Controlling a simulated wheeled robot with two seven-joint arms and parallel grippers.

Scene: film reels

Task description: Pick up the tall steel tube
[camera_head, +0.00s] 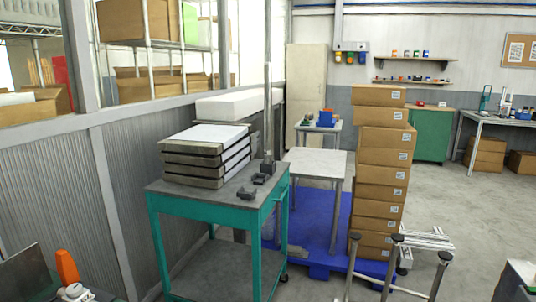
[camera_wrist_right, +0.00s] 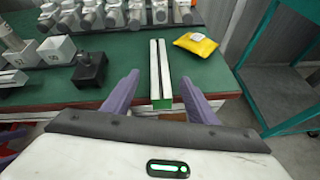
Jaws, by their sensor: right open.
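The tall steel tube (camera_head: 268,110) stands upright on the top of the teal cart (camera_head: 207,192) in the head view, near the cart's back right corner. Its lower end meets a darker base piece, and I cannot tell whether the two are joined. Neither gripper shows in the head view. In the right wrist view my right gripper (camera_wrist_right: 160,98) has its two purple fingers apart, with nothing held between them. It is over or near a green bench top, and the tube cannot be made out there. My left gripper is not in view.
A stack of grey slabs (camera_head: 205,155) and small dark blocks (camera_head: 250,187) share the cart top. Tall stacked cartons (camera_head: 382,170) stand to its right on a blue pallet (camera_head: 325,238). In the wrist view, pale bars (camera_wrist_right: 159,65) and a yellow packet (camera_wrist_right: 196,43) lie ahead.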

